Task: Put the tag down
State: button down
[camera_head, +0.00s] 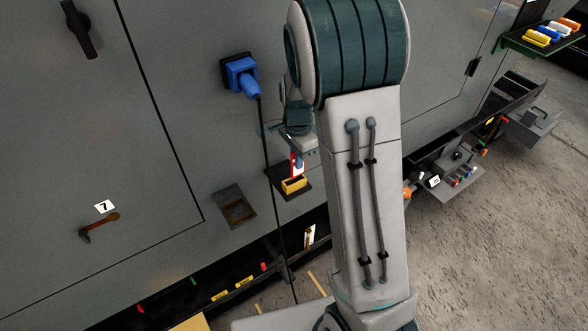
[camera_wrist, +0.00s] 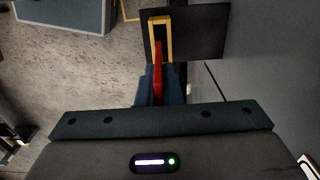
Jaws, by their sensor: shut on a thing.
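The tag is red with a white face, and it shows upright in the head view (camera_head: 298,166), just below my gripper (camera_head: 298,157). In the wrist view my gripper (camera_wrist: 158,88) has its blue fingers on both sides of the red tag (camera_wrist: 157,72), seen edge-on. A yellow holder (camera_head: 294,186) sits on a small dark shelf (camera_head: 279,179) right under the tag. In the wrist view the yellow holder (camera_wrist: 153,43) lies just beyond the tag's far end, over the dark shelf (camera_wrist: 205,30). I cannot tell whether the tag touches the holder.
A blue plug (camera_head: 242,77) with a hanging black cable is on the grey cabinet wall left of my arm. An empty dark frame (camera_head: 235,206) is left of the shelf. Side trays (camera_head: 455,185) stand right.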

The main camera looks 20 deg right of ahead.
aim_at(294, 176)
jog(key=shift+a+f, duration=0.2)
jog(key=shift+a, duration=0.2)
jog(key=shift+a+f, duration=0.1)
jog(key=shift+f, duration=2)
jog(key=shift+f, duration=0.2)
jog(key=c, duration=1.6)
grip_release()
